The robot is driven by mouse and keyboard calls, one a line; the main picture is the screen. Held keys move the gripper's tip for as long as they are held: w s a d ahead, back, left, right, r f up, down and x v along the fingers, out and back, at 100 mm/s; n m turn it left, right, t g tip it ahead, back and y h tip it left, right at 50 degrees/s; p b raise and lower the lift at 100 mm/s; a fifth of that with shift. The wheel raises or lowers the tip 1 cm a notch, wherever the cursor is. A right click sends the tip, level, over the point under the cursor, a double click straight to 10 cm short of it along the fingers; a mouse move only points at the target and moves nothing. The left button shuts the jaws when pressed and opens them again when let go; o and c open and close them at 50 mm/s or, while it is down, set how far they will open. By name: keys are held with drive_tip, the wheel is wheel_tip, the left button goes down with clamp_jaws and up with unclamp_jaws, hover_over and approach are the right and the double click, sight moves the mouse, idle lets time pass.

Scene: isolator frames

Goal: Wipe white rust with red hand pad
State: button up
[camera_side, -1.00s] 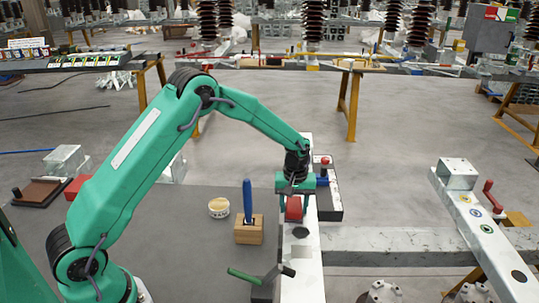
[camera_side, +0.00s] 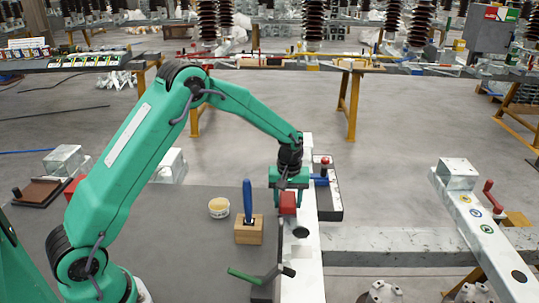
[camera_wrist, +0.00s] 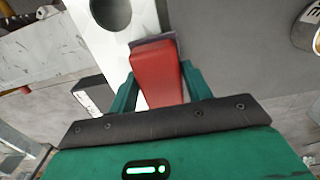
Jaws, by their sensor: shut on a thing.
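My gripper (camera_wrist: 158,92) is shut on the red hand pad (camera_wrist: 157,72), with a green finger on each side of it in the wrist view. In the side view the red pad (camera_side: 288,204) hangs below my gripper (camera_side: 287,190), at the left edge of the long white beam (camera_side: 303,272). I cannot tell whether the pad touches the beam. The beam also shows in the wrist view (camera_wrist: 143,14), with a dark round hole beside the pad. I cannot make out the white rust clearly; a pale patch (camera_side: 302,252) lies on the beam nearer the camera.
A wooden block (camera_side: 249,232) with a blue-handled tool (camera_side: 247,198) stands left of the beam, near a white and yellow tub (camera_side: 219,207). A green-handled tool (camera_side: 245,276) is in front. A dark tray (camera_side: 329,200) lies right of the beam.

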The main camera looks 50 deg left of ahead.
drive_tip(key=shift+w+d+r, duration=0.1)
drive_tip(key=shift+d+r, duration=0.1)
drive_tip(key=shift+r, duration=1.8)
drive_tip(key=shift+r, duration=0.15)
drive_tip(key=shift+r, duration=1.3)
drive_tip(key=s+d+r, duration=0.1)
drive_tip(key=s+r, duration=0.2)
drive_tip(key=s, duration=0.3)
hover_over(258, 200)
wheel_tip(258, 200, down, 7)
drive_tip(key=shift+d+r, duration=0.1)
drive_tip(key=shift+r, duration=0.05)
drive_tip(key=shift+f, duration=2)
drive_tip(key=shift+f, duration=0.15)
